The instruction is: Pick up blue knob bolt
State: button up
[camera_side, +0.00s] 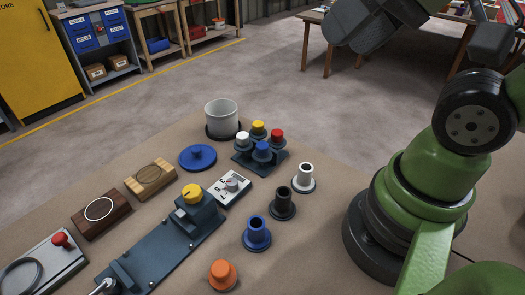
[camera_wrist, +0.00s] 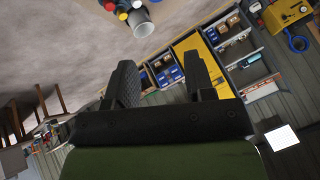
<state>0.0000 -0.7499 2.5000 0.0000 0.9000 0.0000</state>
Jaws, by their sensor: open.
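The blue knob bolt (camera_side: 262,149) stands upright in a dark blue holder block (camera_side: 244,157), beside white (camera_side: 243,139), yellow (camera_side: 258,128) and red (camera_side: 277,135) knob bolts. My gripper (camera_side: 358,38) is high at the top of the side view, up and to the right of the block and far from the bolt. In the wrist view my gripper (camera_wrist: 160,65) has its two dark fingers wide apart with nothing between them.
A grey cup (camera_side: 221,117) stands just behind the block. A blue disc (camera_side: 198,157), a white switch box (camera_side: 230,188) and a dark fixture with yellow knob (camera_side: 192,195) lie to the left. White, black and blue posts (camera_side: 257,234) stand in front. Air above the block is clear.

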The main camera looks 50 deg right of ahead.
jog(key=shift+o, duration=1)
jog(key=m+g+h, duration=0.2)
jog(key=m+g, duration=0.5)
jog(key=m, duration=1.6)
send_over(262, 145)
jog(key=f, duration=1.9)
jog(key=shift+s+f, duration=0.2)
jog(key=shift+f, duration=0.15)
jog(key=shift+w+f, duration=0.2)
jog(key=shift+f, duration=2.95)
